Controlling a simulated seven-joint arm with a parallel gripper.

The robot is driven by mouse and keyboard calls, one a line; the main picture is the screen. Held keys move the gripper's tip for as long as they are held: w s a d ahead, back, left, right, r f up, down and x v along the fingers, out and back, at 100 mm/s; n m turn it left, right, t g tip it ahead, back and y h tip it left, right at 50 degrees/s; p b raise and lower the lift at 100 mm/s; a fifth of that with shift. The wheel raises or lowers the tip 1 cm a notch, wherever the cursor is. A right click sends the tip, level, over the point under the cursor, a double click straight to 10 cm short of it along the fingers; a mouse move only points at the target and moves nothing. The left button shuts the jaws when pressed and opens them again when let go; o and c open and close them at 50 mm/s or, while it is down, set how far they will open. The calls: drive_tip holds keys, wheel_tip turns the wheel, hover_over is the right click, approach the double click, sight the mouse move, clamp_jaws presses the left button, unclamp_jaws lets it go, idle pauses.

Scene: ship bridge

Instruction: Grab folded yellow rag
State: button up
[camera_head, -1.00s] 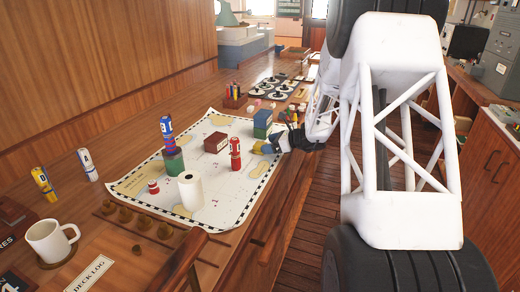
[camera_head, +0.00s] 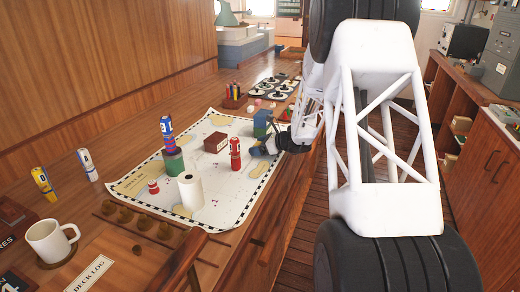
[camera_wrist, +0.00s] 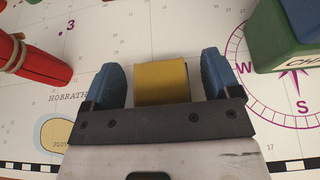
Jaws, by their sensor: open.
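The folded yellow rag (camera_wrist: 161,82) lies on the chart, seen from above in the wrist view. My gripper (camera_wrist: 162,72) is open, with one blue finger on each side of the rag. Small gaps show between the rag and both fingers. The rag's near edge is hidden behind the dark gripper bar. In the head view my gripper (camera_head: 258,150) is low at the chart's right edge, right of a red cylinder, and hides the rag there.
The chart (camera_head: 228,202) lies on the wooden desk. A red cylinder (camera_wrist: 33,62) is left of my gripper and a green box (camera_wrist: 274,42) with a blue top is right. A brown box (camera_head: 216,142), a white roll (camera_head: 190,191) and a mug (camera_head: 50,241) stand farther off.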

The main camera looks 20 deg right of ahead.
sight(258, 144)
drive_tip(key=shift+w+a+f, duration=0.1)
drive_tip(key=shift+w, duration=0.05)
drive_tip(key=shift+c, duration=0.5)
drive_tip(key=c, duration=0.9)
wheel_tip(258, 144, up, 2)
drive_tip(key=shift+s+r, duration=0.2)
drive_tip(key=shift+r, duration=0.65)
drive_tip(key=s+a, duration=0.1)
drive_tip(key=s, duration=0.4)
drive_tip(key=s+a+r, duration=0.1)
drive_tip(key=s, duration=0.4)
drive_tip(key=s+a, duration=0.1)
drive_tip(key=s, duration=0.4)
drive_tip(key=shift+s+a+r, duration=0.1)
drive_tip(key=shift+a+r, duration=0.05)
drive_tip(key=shift+a, duration=0.2)
